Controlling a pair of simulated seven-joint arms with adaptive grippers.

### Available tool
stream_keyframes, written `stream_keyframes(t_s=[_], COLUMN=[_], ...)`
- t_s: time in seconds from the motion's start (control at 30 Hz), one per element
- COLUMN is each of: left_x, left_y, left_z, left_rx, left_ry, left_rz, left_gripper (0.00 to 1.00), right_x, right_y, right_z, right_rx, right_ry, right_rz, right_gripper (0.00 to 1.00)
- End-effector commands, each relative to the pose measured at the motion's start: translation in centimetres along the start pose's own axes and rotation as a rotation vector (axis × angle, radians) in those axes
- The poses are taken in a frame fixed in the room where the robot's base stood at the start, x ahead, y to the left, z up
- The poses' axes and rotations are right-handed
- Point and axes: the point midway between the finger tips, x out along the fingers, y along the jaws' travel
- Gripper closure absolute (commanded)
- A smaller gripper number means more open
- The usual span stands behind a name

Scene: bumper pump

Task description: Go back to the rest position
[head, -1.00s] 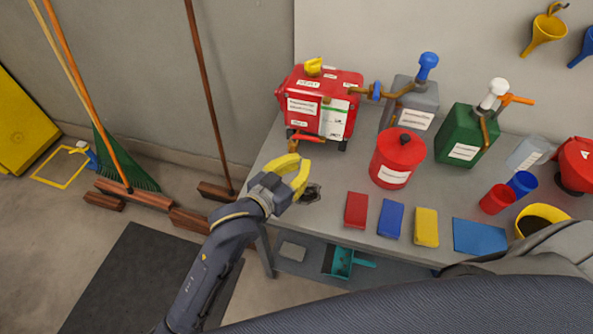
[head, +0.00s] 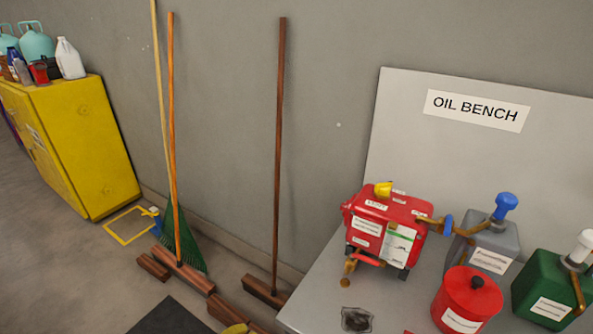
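Only a small yellow tip of my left gripper (head: 236,328) shows, at the bottom edge of the head view. It is left of the grey bench (head: 318,300), in front of the wooden broom heads. The rest of that gripper and its arm are out of view, so its opening cannot be seen. My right gripper is not in view. The red machine (head: 388,228) with white labels and a yellow cap stands upright on the bench, with a brass tap at its front left. No gripper is near it.
A red canister (head: 467,298), a grey pump can (head: 490,248) and a green pump can (head: 546,290) stand on the bench. Brooms (head: 278,150) and a green rake (head: 185,240) lean on the wall. A yellow cabinet (head: 85,140) stands far left. A dark mat (head: 172,318) lies on the floor.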

Motion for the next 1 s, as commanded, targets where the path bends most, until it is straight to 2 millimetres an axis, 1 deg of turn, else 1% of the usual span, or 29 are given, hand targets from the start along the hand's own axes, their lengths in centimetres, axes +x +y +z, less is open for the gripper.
stream_keyframes(t_s=[0.03,0.1,0.2,0.3,0.4,0.67,0.7,0.87,1.0], left_x=[-0.9,-2.0,-3.6,-5.1,-6.5,-10.4,-9.5,-6.7,-4.3], left_y=[-1.1,-2.6,-4.2,-5.5,-6.5,-8.7,-8.3,-6.6,-4.9], left_z=[2.8,5.9,9.3,12.0,14.2,19.1,19.4,21.1,22.9], left_rx=[0.018,0.047,0.082,0.11,0.135,0.194,0.192,0.179,0.166], left_ry=[-0.07,-0.151,-0.246,-0.324,-0.392,-0.549,-0.548,-0.548,-0.551], left_rz=[-0.035,-0.08,-0.126,-0.161,-0.188,-0.246,-0.234,-0.195,-0.157], left_gripper=[1.0,1.0,1.0,1.0,1.0,1.0,1.0,1.0,1.0], right_x=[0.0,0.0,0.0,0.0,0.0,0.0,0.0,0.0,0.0], right_y=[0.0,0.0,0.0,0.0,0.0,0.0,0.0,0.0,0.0], right_z=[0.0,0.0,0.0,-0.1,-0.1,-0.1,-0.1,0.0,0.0], right_rx=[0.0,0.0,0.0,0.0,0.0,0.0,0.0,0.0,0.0], right_ry=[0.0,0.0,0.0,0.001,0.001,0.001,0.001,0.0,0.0], right_rz=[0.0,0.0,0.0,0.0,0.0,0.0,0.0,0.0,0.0], right_gripper=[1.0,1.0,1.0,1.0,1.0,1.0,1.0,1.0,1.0])
